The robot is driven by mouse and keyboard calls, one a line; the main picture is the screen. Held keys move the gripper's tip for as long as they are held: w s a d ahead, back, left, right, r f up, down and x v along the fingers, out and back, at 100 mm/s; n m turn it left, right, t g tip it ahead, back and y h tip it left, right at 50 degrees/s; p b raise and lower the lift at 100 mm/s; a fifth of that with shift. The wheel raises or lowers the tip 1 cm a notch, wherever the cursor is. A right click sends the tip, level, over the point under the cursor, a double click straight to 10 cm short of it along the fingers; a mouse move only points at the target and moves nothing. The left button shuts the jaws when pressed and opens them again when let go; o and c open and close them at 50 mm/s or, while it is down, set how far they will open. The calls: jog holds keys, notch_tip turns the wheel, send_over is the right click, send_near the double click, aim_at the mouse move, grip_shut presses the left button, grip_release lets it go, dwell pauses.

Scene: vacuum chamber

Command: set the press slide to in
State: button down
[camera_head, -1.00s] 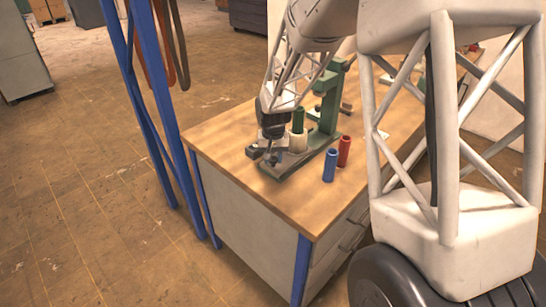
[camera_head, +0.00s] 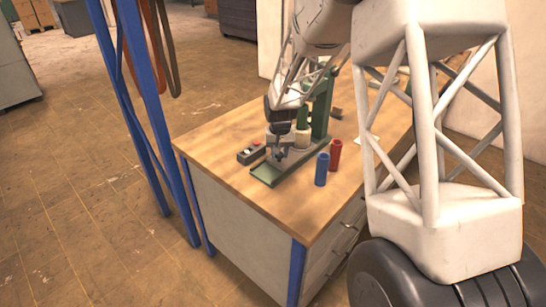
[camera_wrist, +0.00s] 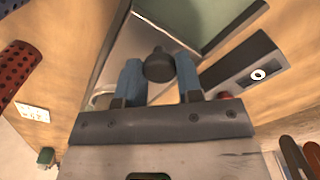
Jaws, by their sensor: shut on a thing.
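The green press (camera_head: 322,108) stands on the wooden workbench, with its green base (camera_head: 267,174) reaching toward the bench's near-left edge. My gripper (camera_head: 278,154) is low over the base, in front of the press column. In the wrist view, my gripper (camera_wrist: 159,78) has its blue fingers on either side of a dark round knob (camera_wrist: 158,64) and is shut on it. The knob stands on the pale metal press slide (camera_wrist: 150,35). In the head view my gripper and wrist hide most of the slide, so its exact position is unclear.
A blue cylinder (camera_head: 321,169) and a red cylinder (camera_head: 335,154) stand right of the base. A dark control box (camera_head: 250,154) lies close on its left; it also shows in the wrist view (camera_wrist: 243,66). The bench's front corner is clear.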

jog(key=shift+w+d, duration=1.4)
jog(key=shift+w, duration=0.05)
jog(key=c, duration=0.8)
grip_release()
jog(key=shift+r, duration=0.15)
jog(key=shift+r, duration=3.8)
jog(key=shift+s, duration=0.1)
